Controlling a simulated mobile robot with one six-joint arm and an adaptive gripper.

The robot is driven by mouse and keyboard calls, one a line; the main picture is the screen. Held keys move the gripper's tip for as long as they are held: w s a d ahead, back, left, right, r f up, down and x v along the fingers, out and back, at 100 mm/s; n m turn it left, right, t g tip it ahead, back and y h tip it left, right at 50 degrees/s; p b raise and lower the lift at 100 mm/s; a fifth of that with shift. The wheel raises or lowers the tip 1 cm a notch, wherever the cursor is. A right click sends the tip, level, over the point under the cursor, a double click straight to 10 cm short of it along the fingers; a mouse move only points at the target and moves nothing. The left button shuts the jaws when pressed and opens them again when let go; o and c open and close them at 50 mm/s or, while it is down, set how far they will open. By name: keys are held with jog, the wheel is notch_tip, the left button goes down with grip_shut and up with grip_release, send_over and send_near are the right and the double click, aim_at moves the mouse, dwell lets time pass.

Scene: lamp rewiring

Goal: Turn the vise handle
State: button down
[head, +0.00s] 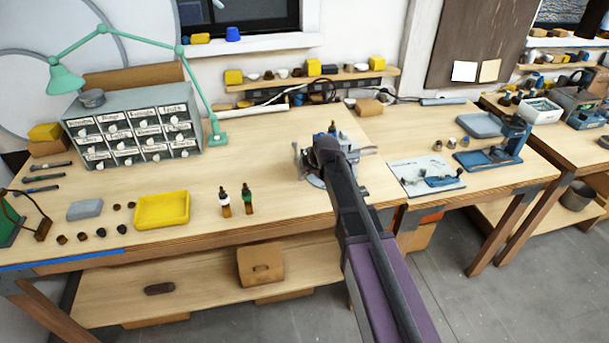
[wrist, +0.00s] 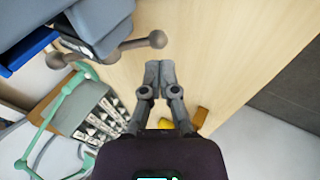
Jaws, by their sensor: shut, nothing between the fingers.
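The vise (wrist: 100,22) fills the upper left of the wrist view, with grey-blue metal parts and a bright blue part. Its handle (wrist: 128,47) is a brown-grey bar with a round knob at each end. My gripper (wrist: 158,68) is shut and empty, with its two grey fingers together. In the wrist view its tips appear just below the handle's right knob; I see no contact. The gripper's fingers cannot be made out clearly there.
A labelled drawer cabinet (head: 135,130) and a green desk lamp (head: 66,78) stand at the left. A yellow tray (head: 162,209) and two small bottles (head: 236,200) are on the bench left of my arm. Blue tools and a light mat (head: 408,168) lie to the right.

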aim_at(301, 177)
jog(key=shift+b+x, duration=1.05)
jog(key=shift+x, duration=0.55)
